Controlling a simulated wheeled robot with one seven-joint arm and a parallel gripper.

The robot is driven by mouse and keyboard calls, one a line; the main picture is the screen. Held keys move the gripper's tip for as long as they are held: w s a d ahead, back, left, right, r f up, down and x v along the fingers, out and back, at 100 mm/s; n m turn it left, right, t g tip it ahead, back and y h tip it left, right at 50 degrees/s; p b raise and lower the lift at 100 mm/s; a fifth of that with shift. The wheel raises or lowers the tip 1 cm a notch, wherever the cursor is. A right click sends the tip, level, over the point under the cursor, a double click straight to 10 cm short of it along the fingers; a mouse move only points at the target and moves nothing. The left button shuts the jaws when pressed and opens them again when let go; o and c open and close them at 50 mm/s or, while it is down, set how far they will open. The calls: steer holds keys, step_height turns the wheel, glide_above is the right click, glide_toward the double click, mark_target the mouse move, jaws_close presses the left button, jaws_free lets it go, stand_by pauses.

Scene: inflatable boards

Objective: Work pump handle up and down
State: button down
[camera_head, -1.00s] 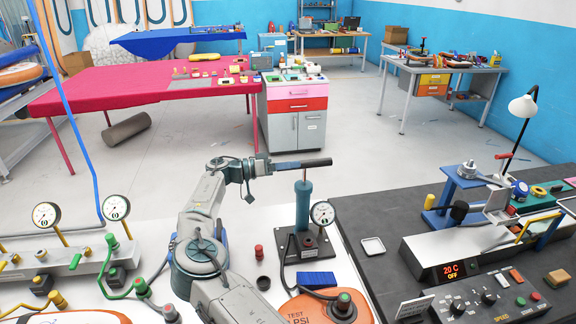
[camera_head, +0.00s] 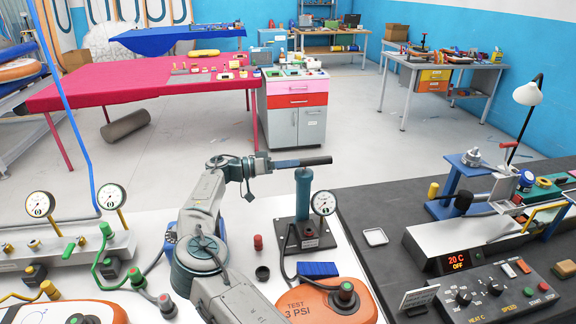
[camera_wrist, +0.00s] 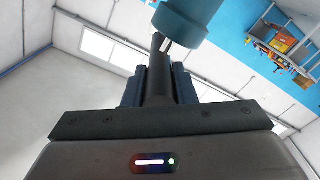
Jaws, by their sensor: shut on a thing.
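The hand pump stands upright on the white table, with a teal cylinder (camera_head: 303,198) on a black base plate (camera_head: 305,237). Its black handle bar (camera_head: 318,161) lies across the top, close above the cylinder. My gripper (camera_head: 285,165) is shut on the left part of the handle, level with it. In the wrist view the gripper's dark fingers (camera_wrist: 158,85) flank the handle, and the pump cylinder (camera_wrist: 188,20) shows at the top. A short bit of pale rod shows there between handle and cylinder.
A round gauge (camera_head: 323,203) stands right beside the pump. An orange pad marked TEST 3 PSI (camera_head: 315,305) and a blue block (camera_head: 318,269) lie in front. A red cap (camera_head: 257,242) is to the left. A dark bench with a heater controller (camera_head: 492,297) is at right.

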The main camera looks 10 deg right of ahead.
steer(key=shift+s+f, duration=0.1)
steer(key=shift+f, duration=0.35)
steer(key=c, duration=1.4)
jaws_free()
steer(key=shift+c, duration=0.2)
steer(key=shift+o, duration=1.3)
steer(key=shift+r, duration=0.1)
steer(key=a+p, duration=0.1)
steer(key=a, duration=1.2)
steer(key=shift+a, duration=0.4)
